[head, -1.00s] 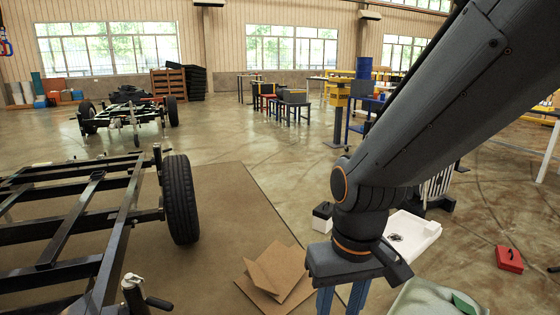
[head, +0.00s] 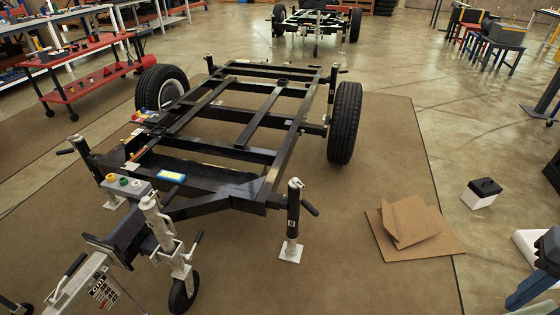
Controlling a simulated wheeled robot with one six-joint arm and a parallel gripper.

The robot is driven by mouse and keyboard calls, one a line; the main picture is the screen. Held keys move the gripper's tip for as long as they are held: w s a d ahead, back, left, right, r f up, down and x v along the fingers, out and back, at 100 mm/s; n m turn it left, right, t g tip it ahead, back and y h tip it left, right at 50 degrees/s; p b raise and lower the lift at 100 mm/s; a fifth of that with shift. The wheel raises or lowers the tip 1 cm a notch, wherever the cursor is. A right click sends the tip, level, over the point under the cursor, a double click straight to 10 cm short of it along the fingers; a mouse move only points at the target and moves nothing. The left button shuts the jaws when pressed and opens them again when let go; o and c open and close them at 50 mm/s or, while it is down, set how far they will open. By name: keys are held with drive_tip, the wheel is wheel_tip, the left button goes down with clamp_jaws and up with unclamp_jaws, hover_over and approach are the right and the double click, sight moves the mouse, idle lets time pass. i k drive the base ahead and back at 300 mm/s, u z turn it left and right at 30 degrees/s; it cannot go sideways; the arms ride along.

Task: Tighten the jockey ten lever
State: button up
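A white jockey post (head: 158,220) stands at the drawbar end of a black trailer frame (head: 262,190), at the lower left, with a small black wheel (head: 184,295) under it. A lever with a dark grip (head: 195,243) sticks out from the clamp area beside the post. I cannot read a ten on it, and cannot tell how tight the lever is. What looks like my gripper (head: 533,284), with a blue finger part, is cut off at the right edge, far from the jockey post. Its fingertips and opening are not clear.
A corner leg (head: 293,218) with a handle stands on the near right of the frame. A grey box with coloured buttons (head: 127,185) sits by the drawbar. Cardboard sheets (head: 408,222) and a black-and-white box (head: 482,192) lie right. The brown mat (head: 350,270) is clear in front.

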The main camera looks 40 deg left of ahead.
sight(188, 257)
drive_tip(key=u, duration=2.15)
